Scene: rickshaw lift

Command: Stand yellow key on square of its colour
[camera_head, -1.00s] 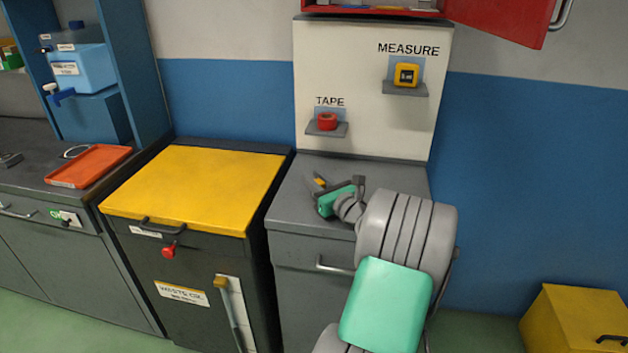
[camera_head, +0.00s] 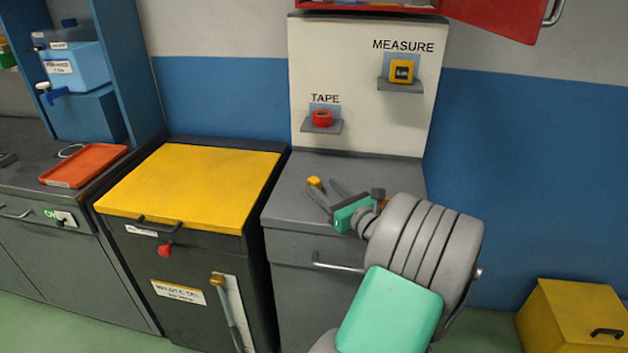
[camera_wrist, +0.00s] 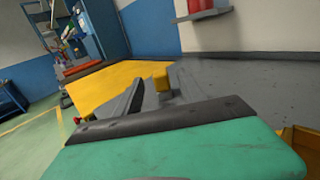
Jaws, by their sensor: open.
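A small yellow piece (camera_head: 315,182), which looks like the yellow key, is at the left part of the grey counter top (camera_head: 290,205), close to the fingertips. It also shows in the wrist view (camera_wrist: 160,77) just beyond the fingers. Its lower part is hidden, so I cannot tell whether it stands on a square; no coloured square shows on the counter. My gripper (camera_head: 325,191) is open, low over the counter, with its fingers pointing left toward the yellow piece. In the wrist view the fingers (camera_wrist: 147,95) look apart, with the yellow piece past their tips.
A yellow-lidded waste cabinet (camera_head: 190,180) stands left of the counter. A white back panel (camera_head: 350,75) with a red tape (camera_head: 322,118) and a yellow measure (camera_head: 401,71) on small shelves rises behind. A red cabinet door (camera_head: 500,15) hangs open above. A yellow box (camera_head: 570,320) is on the floor.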

